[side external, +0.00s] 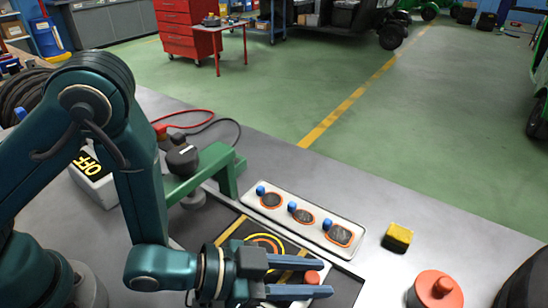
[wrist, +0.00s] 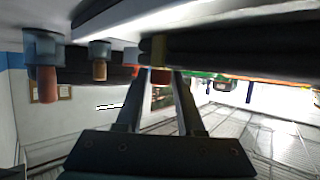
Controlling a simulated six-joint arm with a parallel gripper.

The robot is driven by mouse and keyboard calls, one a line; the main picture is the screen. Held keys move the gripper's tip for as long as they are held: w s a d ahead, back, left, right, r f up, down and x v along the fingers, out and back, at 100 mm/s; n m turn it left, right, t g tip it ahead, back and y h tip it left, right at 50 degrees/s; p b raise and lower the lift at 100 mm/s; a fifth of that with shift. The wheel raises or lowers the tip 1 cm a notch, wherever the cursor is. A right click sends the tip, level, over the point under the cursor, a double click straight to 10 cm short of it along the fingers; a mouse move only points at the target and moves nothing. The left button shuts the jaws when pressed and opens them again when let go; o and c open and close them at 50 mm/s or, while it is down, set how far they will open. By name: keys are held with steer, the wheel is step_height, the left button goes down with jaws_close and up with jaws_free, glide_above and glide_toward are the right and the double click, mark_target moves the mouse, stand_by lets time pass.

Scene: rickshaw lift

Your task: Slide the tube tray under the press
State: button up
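A dark flat plate (side external: 233,236) with yellow stripes and yellow-orange rings lies on the grey bench, partly under my gripper; I take it for the tube tray, but cannot be sure. The green press frame (side external: 228,175) stands at its far left end, with a dark press head (side external: 183,158). My gripper (side external: 326,277) reaches right, low over the plate, its fingers apart. A red knob (side external: 312,277) shows between the fingertips; I cannot tell whether they touch it. In the wrist view, a reddish piece (wrist: 161,77) shows between the fingertips of my gripper (wrist: 159,82).
A white tray (side external: 353,250) with several orange-rimmed patches and blue knobs lies just beyond the plate. A yellow block (side external: 398,236) and a red-orange round container (side external: 436,291) stand to the right. An OFF box (side external: 93,175) is at left. Bench between block and tray is clear.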

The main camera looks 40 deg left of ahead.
steer(key=shift+d, duration=0.1)
steer(key=shift+d, duration=0.6)
steer(key=d, duration=0.3)
steer(key=shift+s, duration=0.1)
steer(key=v, duration=0.5)
steer(key=shift+a+r, duration=0.1)
steer(key=shift+a, duration=0.2)
steer(key=w+a+r+n+t+y, duration=0.2)
steer(key=w+a+r+n+t, duration=0.1)
steer(key=w+a+r, duration=0.4)
steer(key=w+a+r+n+t+y, duration=0.2)
steer(key=w+a+r, duration=0.25)
steer(key=r, duration=0.45)
steer(key=s+a+n+g+y, duration=0.1)
steer(key=s+a, duration=0.1)
steer(key=a, duration=0.2)
steer(key=s+a+n+g+y, duration=0.1)
steer(key=s+a+y, duration=0.1)
steer(key=s+a, duration=0.1)
steer(key=s+a+r+n+y, duration=0.1)
steer(key=s+a, duration=0.1)
steer(key=a, duration=0.2)
steer(key=shift+s+a+g+y, duration=0.3)
steer(key=shift+g, duration=0.1)
steer(key=shift+s+a+f+n+g, duration=0.3)
steer(key=shift+s+f, duration=0.1)
steer(key=shift+s, duration=0.3)
